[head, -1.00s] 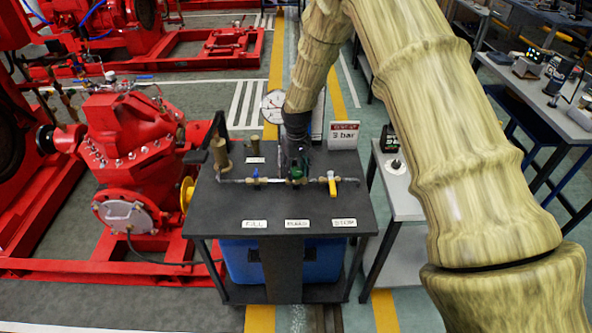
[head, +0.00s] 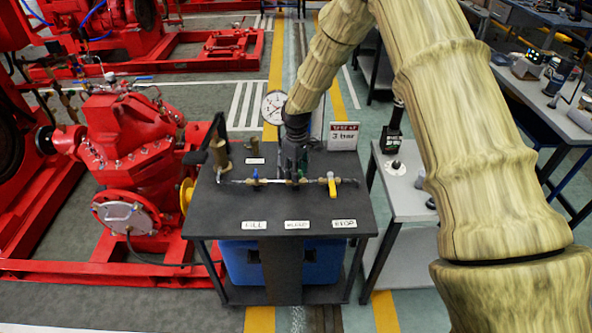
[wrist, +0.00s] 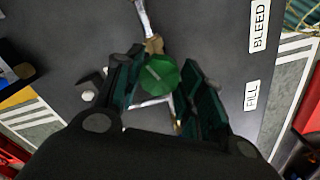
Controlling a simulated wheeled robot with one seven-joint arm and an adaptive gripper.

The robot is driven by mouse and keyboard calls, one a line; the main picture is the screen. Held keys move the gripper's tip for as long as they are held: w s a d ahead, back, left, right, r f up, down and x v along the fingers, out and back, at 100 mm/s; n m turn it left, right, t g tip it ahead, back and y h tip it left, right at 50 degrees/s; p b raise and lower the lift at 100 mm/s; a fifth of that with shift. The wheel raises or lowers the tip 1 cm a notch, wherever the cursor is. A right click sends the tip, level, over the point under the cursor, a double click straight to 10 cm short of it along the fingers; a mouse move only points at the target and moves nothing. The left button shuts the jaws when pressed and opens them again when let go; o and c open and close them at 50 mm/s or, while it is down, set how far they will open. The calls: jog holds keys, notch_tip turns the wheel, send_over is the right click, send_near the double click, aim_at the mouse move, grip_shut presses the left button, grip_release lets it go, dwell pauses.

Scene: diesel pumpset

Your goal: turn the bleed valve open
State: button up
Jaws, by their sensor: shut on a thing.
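The green bleed valve knob (wrist: 160,75) sits between the two fingers of my gripper (wrist: 163,85) in the wrist view, on a brass fitting of a thin pipe. My gripper, also in the head view (head: 295,172), is shut on this knob from above and hides most of it there. A blue-handled valve (head: 256,177) stands to its left on the same pipe, and a yellow-handled valve (head: 332,187) to its right. The BLEED label (head: 297,224) lies on the table in front of the middle valve; it also shows in the wrist view (wrist: 260,25).
The dark table (head: 275,205) also bears a FILL label (head: 254,224), a third label (head: 344,223), a brass hand pump (head: 219,158) and a sign reading 3 bar (head: 343,136). A round gauge (head: 274,107) stands behind.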

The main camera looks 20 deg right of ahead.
dwell(0.4)
jog(key=o, duration=1)
jog(key=shift+r, duration=0.1)
notch_tip(320, 180, up, 12)
jog(key=shift+f, duration=0.1)
